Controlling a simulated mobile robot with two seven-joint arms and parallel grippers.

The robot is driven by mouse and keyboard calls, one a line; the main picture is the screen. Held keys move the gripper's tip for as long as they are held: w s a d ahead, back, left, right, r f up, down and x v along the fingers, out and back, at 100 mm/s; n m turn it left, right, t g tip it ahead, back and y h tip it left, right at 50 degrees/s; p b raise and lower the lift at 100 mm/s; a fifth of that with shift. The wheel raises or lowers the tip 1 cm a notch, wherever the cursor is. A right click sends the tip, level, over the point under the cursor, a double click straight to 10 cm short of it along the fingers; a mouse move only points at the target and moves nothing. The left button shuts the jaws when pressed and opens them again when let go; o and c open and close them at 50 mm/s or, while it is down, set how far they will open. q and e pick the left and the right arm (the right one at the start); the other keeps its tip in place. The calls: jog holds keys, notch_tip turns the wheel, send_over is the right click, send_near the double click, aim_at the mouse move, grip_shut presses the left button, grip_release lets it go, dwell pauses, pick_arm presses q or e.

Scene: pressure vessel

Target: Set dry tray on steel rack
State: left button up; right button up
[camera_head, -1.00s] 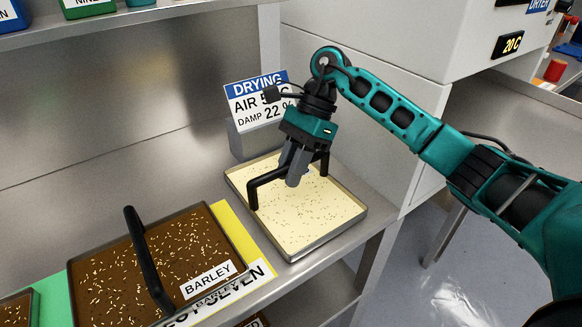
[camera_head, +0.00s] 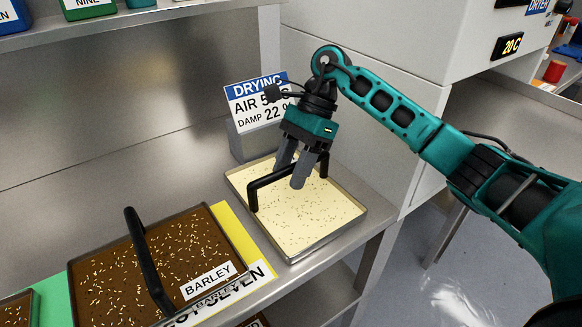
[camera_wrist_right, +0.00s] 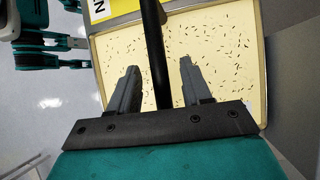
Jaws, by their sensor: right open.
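The cream-coloured tray (camera_head: 315,215), flecked with small dark seeds, sits on the steel rack (camera_head: 345,255) in the head view, with a black handle (camera_head: 252,196) arching over it. My right gripper (camera_head: 291,176) is open above the tray, its fingers on either side of the handle bar. In the right wrist view, the tray (camera_wrist_right: 222,60) fills the middle, and the black handle (camera_wrist_right: 156,50) runs between the two open fingers (camera_wrist_right: 160,85), apparently touching neither.
A brown barley tray (camera_head: 185,245) with its own black handle stands left of the cream tray. A drying sign (camera_head: 262,103) stands behind on a grey block. The white dryer cabinet (camera_head: 390,50) is at the back right. Coloured boxes (camera_head: 85,8) sit on the upper shelf.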

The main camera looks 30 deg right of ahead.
jog(key=v, duration=0.7)
jog(key=shift+d, duration=0.1)
